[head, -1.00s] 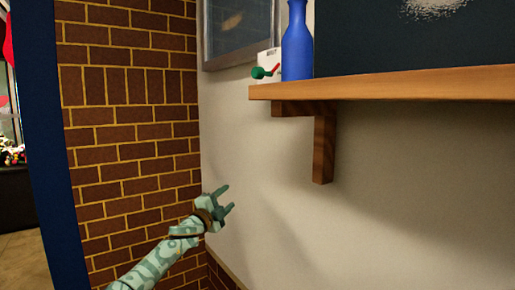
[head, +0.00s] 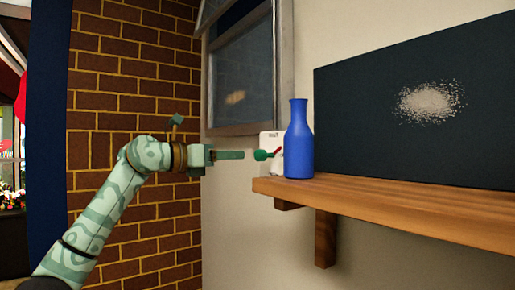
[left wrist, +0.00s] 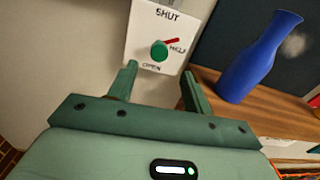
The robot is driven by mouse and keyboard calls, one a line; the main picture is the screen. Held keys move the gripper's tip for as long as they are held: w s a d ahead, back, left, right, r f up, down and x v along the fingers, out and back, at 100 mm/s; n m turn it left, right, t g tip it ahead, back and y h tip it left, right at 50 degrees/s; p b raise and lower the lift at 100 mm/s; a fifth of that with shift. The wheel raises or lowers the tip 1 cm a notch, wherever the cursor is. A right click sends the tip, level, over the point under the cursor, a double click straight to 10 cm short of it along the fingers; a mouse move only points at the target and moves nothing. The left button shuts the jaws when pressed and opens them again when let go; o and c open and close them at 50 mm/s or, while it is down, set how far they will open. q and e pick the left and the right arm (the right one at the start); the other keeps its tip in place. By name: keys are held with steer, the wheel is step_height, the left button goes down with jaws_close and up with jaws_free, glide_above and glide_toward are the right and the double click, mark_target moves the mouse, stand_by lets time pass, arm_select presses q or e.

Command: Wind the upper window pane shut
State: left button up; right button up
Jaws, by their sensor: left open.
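The window (head: 240,85) is in the wall at upper centre in the head view. A slanted pane edge (head: 232,19) stands out at its top, cut off by the picture edge. A white control plate (left wrist: 143,30) below the window reads SHUT at top, HELD at right and what seems OPEN at bottom. Its green knob (left wrist: 159,51) has a red pointer (left wrist: 172,42) towards HELD; the knob also shows in the head view (head: 262,155). My left gripper (head: 242,155) is open and empty, its fingers pointing at the knob, apparently short of it. My right gripper is not in view.
A blue bottle (head: 299,140) stands at the left end of a wooden shelf (head: 400,205), close to the plate's right. A dark board (head: 370,125) with a pale speckled patch is behind the shelf. A brick wall (head: 130,75) is on the left.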

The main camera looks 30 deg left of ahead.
mark_target(256, 155)
arm_select(q)
steer(key=p+x, duration=0.2)
steer(key=x, duration=0.5)
steer(key=shift+w+d+r+p, duration=0.1)
steer(key=shift+w+d+p, duration=0.05)
steer(key=shift+w+p, duration=0.2)
steer(key=shift+w+d, duration=0.3)
steer(key=shift+w, duration=0.3)
steer(key=c, duration=1)
